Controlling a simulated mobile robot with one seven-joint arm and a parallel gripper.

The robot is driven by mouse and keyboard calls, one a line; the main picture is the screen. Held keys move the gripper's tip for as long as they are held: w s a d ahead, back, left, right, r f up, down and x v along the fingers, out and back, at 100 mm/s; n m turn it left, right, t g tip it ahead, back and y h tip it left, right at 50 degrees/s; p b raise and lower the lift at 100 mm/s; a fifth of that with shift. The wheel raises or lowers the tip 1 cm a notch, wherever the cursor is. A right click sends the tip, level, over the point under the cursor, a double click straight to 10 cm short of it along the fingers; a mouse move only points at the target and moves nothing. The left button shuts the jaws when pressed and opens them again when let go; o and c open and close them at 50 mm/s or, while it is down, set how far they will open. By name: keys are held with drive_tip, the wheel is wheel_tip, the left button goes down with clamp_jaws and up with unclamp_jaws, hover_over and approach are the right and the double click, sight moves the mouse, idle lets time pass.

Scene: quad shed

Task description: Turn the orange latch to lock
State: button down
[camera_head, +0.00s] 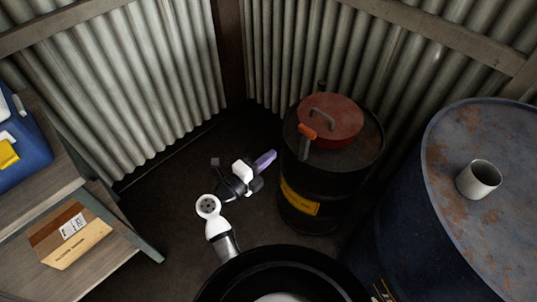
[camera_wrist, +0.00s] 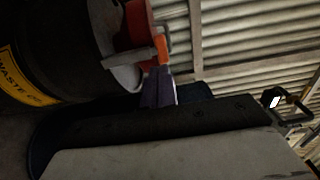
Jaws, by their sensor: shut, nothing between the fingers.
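The orange latch (camera_head: 307,132) is a small orange-tipped handle on a grey lever, at the left front edge of the red lid (camera_head: 335,128) on a black drum (camera_head: 310,195). In the wrist view the orange latch (camera_wrist: 162,49) is at upper middle, beside the grey lever (camera_wrist: 128,57). My gripper (camera_head: 272,154), with purple fingers, is left of the drum and points towards it. In the wrist view my fingertips (camera_wrist: 160,70) appear just below the orange tip; whether they touch it I cannot tell. The fingers are shut and empty.
A large blue rusty drum (camera_head: 455,220) with a grey cup (camera_head: 479,179) stands at right. A shelf (camera_head: 40,190) at left holds a blue box (camera_head: 22,160) and a cardboard box (camera_head: 68,235). Corrugated walls close off the corner.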

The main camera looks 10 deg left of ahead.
sight(301, 131)
drive_tip(key=p+x, duration=0.1)
drive_tip(key=x, duration=1)
drive_tip(key=shift+p, duration=0.35)
